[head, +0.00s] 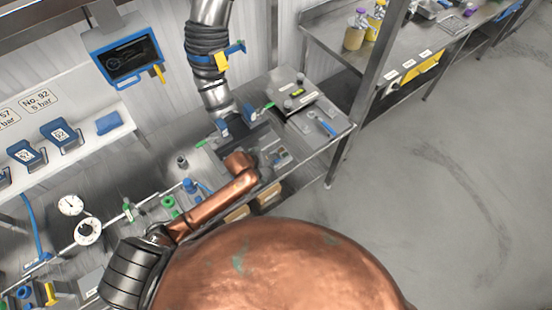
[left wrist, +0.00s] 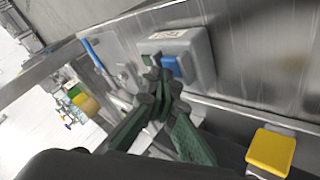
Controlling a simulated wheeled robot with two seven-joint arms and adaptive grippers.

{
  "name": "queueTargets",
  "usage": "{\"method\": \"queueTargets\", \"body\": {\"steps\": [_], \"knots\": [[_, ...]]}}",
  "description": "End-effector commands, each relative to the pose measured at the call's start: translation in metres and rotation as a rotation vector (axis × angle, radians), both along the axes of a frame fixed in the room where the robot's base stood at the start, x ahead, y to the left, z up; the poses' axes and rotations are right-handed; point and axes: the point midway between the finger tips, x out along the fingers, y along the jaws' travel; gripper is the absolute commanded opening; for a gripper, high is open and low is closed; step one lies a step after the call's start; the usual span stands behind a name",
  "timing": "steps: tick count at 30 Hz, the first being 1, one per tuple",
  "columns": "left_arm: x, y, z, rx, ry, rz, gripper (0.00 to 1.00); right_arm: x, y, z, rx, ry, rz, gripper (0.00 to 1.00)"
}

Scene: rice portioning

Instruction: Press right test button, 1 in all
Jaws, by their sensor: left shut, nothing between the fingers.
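In the left wrist view a light grey box with a label (left wrist: 185,42) carries a blue button (left wrist: 171,65). My left gripper (left wrist: 152,72) has dark green fingers, shut and empty, with their tips right at the near side of the blue button. I cannot tell whether they touch it. In the head view my copper left arm reaches over the bench toward small blue-and-grey fittings (head: 250,112) below the grey duct; its fingers are hard to make out there. My right gripper is not in view.
The steel bench holds round gauges (head: 88,231) at left and a flat metal unit (head: 297,100) at right. A black-and-grey duct (head: 206,65) hangs close to my arm. A blue-framed screen (head: 125,57) is on the wall. Open grey floor (head: 450,190) lies at right.

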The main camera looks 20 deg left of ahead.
Motion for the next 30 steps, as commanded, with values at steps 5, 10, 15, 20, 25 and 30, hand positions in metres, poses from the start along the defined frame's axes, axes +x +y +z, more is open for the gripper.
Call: {"method": "queueTargets", "body": {"steps": [5, 10, 15, 20, 25, 30], "knots": [[0.0, 0.0, -0.003, 0.001, 0.001, 0.0, 0.0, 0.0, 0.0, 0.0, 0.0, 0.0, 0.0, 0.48], [-0.001, 0.0, -0.005, 0.0, 0.001, -0.001, 0.0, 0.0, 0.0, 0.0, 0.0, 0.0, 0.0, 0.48], [0.0, 0.0, -0.006, 0.0, 0.001, -0.001, 0.0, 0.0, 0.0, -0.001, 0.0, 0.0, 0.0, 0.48], [-0.001, 0.0, -0.006, -0.001, 0.002, 0.0, 0.0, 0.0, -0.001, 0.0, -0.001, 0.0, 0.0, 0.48], [-0.001, -0.001, -0.003, -0.001, 0.002, 0.0, 0.0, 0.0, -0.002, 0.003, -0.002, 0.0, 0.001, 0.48], [-0.001, -0.001, 0.005, -0.002, 0.002, 0.0, 0.0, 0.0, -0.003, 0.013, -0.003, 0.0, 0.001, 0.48]]}}
